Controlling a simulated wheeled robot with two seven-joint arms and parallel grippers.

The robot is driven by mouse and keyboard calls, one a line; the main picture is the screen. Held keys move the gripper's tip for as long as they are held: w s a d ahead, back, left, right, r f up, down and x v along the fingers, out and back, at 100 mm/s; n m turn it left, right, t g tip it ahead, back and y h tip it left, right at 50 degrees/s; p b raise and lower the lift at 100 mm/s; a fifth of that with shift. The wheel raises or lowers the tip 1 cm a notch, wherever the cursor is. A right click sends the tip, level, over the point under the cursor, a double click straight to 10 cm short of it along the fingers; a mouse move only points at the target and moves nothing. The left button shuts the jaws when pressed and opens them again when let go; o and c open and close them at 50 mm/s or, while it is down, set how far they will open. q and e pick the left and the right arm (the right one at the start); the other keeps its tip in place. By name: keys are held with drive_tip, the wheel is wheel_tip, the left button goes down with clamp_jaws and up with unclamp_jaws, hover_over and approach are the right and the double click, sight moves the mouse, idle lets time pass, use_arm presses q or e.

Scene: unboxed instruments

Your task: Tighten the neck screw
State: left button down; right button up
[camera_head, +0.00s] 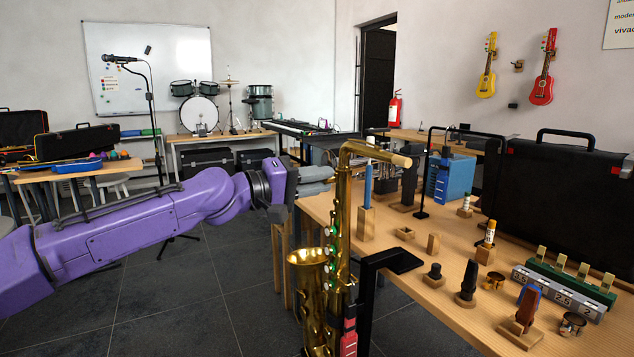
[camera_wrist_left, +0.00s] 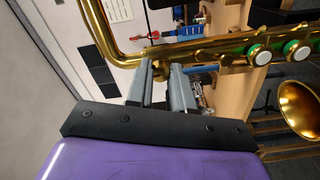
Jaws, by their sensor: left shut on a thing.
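A gold saxophone (camera_head: 335,240) stands upright at the table's left edge, its bent neck (camera_head: 372,152) on top and its bell (camera_head: 308,256) to the left. My left gripper (camera_head: 318,178) reaches in from the left and is at the neck joint, just below the bend. In the left wrist view, the fingers (camera_wrist_left: 165,72) are shut on the small gold neck screw (camera_wrist_left: 157,64) beside the saxophone tube (camera_wrist_left: 205,47). The fingers hide most of the screw, so how far it is turned cannot be told. My right gripper is not in view.
A black stand (camera_head: 392,262) is beside the saxophone. The wooden table (camera_head: 455,300) to the right holds mouthpieces, small wooden blocks, a blue box (camera_head: 450,178) and a large black case (camera_head: 550,195). Floor to the left of the saxophone is open.

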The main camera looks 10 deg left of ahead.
use_arm(q)
drive_tip(key=shift+f, duration=0.1)
drive_tip(key=c, duration=1)
unclamp_jaws()
drive_tip(key=v, duration=1)
drive_tip(key=shift+s+a+p, duration=0.2)
drive_tip(key=shift+p, duration=0.1)
